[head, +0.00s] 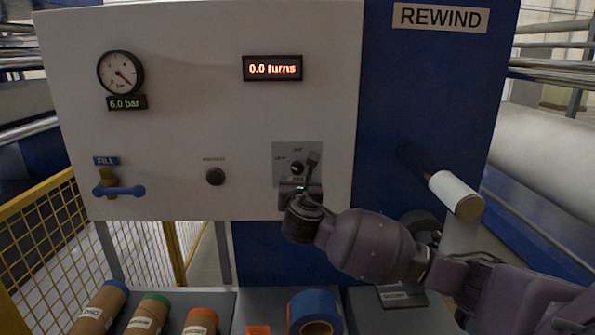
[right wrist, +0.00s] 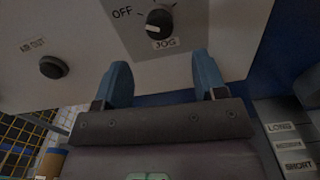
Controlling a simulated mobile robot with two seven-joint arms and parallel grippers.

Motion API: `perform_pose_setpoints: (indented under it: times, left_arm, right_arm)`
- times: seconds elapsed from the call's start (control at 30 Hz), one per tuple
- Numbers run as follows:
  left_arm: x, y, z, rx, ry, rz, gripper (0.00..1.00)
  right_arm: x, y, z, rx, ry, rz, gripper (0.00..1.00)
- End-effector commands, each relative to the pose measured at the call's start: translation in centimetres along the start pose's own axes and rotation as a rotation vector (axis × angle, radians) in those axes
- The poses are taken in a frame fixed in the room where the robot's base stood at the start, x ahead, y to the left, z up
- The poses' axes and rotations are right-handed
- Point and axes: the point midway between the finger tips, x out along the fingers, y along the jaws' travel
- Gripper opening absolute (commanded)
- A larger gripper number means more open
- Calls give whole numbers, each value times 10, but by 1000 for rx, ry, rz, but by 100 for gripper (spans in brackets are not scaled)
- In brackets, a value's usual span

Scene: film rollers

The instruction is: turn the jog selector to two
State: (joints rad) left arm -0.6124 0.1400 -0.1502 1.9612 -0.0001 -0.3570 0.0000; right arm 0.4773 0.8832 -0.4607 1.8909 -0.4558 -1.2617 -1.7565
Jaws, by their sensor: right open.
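The jog selector (head: 297,168) is a small black knob on a grey plate on the white panel. In the right wrist view the knob (right wrist: 159,23) sits above the label JOG, with OFF at its upper left and tick marks around it. A white mark shows on the knob's left side; its exact setting is hard to tell. My right gripper (head: 310,172) is in front of the plate and partly covers it. In the right wrist view its two blue fingers (right wrist: 161,68) are apart and empty, just below the knob, one to each side. My left gripper is out of view.
The panel holds a pressure gauge (head: 121,72), a display (head: 272,68) reading 0.0 turns, a black button (head: 215,176) and a blue valve handle (head: 119,191). Rolls (head: 315,311) lie on the shelf below.

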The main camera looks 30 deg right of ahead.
Motion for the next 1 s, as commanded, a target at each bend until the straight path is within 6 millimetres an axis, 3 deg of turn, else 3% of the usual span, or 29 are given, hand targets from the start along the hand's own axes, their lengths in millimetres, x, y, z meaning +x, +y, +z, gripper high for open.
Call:
perform_pose_setpoints:
  times: [0.3,0.5,1.0]
  left_arm:
    - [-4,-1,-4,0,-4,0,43]
    - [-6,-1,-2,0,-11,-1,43]
    - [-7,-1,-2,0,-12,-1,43]
  right_arm:
    - [50,0,1,1,2,-1,65]
    - [71,1,0,2,2,0,65]
    - [80,0,-1,2,2,1,62]
